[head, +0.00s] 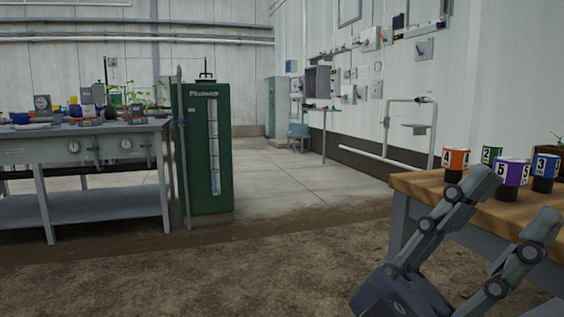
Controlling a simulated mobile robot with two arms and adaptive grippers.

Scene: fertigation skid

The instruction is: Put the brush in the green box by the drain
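I see no brush in the head view. No green box beside a drain can be made out either. The one large green thing is a tall green cabinet or tank (198,150) with a clear level strip on its front, standing on the floor left of the middle.
The wooden table (413,183) at the right holds several numbered cans, including an orange one (455,160) and a purple one (511,175). A grey metal bench (90,205) with gauges stands at the left. The floor between them is clear. A pipe rail (433,130) runs by the right wall.

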